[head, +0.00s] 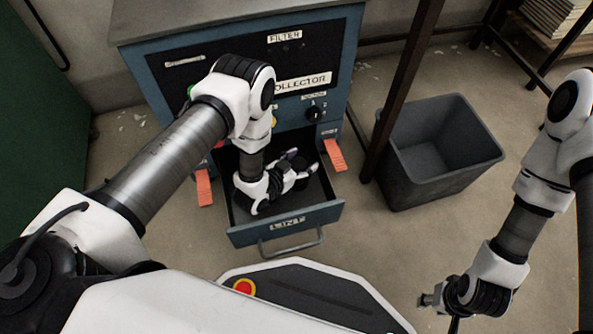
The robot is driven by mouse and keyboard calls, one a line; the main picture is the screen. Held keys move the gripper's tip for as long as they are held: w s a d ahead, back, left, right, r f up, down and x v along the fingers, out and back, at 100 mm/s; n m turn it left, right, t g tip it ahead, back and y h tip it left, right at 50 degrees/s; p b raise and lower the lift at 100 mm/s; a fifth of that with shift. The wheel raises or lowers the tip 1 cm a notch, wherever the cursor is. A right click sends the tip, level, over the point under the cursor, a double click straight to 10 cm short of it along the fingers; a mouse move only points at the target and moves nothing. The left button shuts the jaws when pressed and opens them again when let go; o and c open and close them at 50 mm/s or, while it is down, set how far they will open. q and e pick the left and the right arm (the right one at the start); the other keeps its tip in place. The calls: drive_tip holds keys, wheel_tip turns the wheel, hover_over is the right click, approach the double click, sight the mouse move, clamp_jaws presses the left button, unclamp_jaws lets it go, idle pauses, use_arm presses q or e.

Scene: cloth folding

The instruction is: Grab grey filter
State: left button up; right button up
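My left arm reaches down into the open drawer (325,216) of a blue and black machine (345,60) labelled "FILTER" and "COLLECTOR". My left gripper (298,165) is low inside the drawer, near its back. Its fingers are small and dark there, and I cannot tell whether they are open or shut or touch anything. I cannot make out a grey filter; the arm and wrist hide part of the drawer. My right gripper (438,308) hangs at the lower right, away from the machine, with its fingers partly hidden and nothing visible in it.
Orange handles (334,155) stick out on either side of the drawer. A dark grey bin (435,150) stands on the floor right of the machine, behind a dark metal post (398,90). A green panel (50,110) is at the left. Floor between bin and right arm is clear.

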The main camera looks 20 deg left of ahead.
use_arm(q)
drive_tip(key=c, duration=0.8)
drive_tip(key=shift+c, duration=0.3)
